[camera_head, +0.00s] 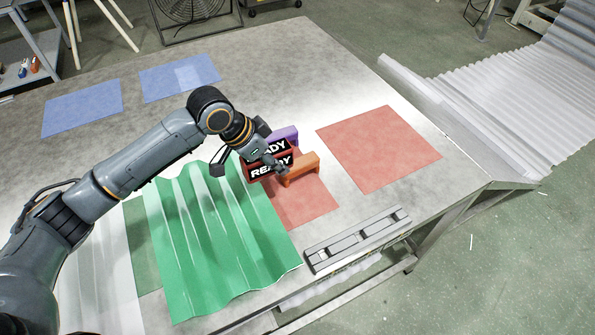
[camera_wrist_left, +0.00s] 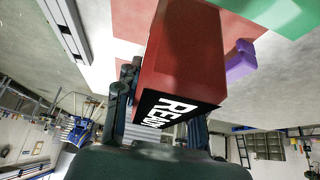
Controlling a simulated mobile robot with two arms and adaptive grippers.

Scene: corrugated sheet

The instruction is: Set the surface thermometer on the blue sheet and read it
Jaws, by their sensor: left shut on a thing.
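My left gripper (camera_head: 248,160) is shut on a red block with a black READY label (camera_head: 270,168); the block fills the middle of the left wrist view (camera_wrist_left: 185,55), between the fingers. A second READY label (camera_head: 274,149) shows just behind it; I cannot tell if it is on the same block. No corrugated blue sheet shows; two flat blue rectangles (camera_head: 82,108) (camera_head: 180,77) lie at the far left of the table. I cannot make out a thermometer dial or reading. My right gripper is not in view.
A green corrugated sheet (camera_head: 220,245) lies in front, beside a pale sheet (camera_head: 97,275). An orange bracket (camera_head: 301,169) and a purple one (camera_head: 285,132) stand close to the held block. Red rectangles (camera_head: 380,148) (camera_head: 303,203) lie right; a grey rail (camera_head: 357,240) edges the front.

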